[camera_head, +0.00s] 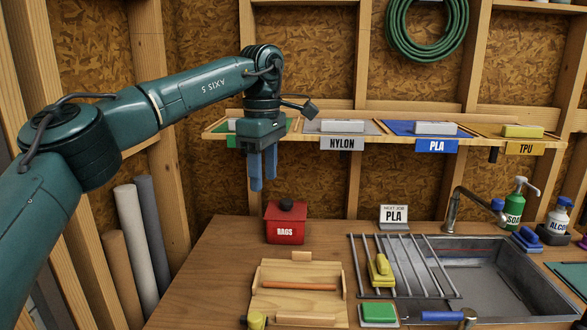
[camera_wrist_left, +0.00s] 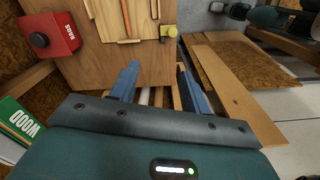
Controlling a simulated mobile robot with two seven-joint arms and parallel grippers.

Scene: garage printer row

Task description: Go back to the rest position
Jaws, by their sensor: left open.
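My left arm comes in from the left in the head view, and its left gripper (camera_head: 263,182) hangs down in front of the shelf, above and left of the red rags box. Its two blue fingers point downward, with nothing seen between them. In the left wrist view the gripper (camera_wrist_left: 162,78) has its blue fingers apart, with the bench edge and floor area beyond them. My right gripper is in neither view.
Below are the red rags box (camera_head: 286,226), a wooden tray (camera_head: 263,300), a rack (camera_head: 408,268) with a yellow brush (camera_head: 381,272), and a sink (camera_head: 545,283). Rolled tubes (camera_head: 130,235) stand left.

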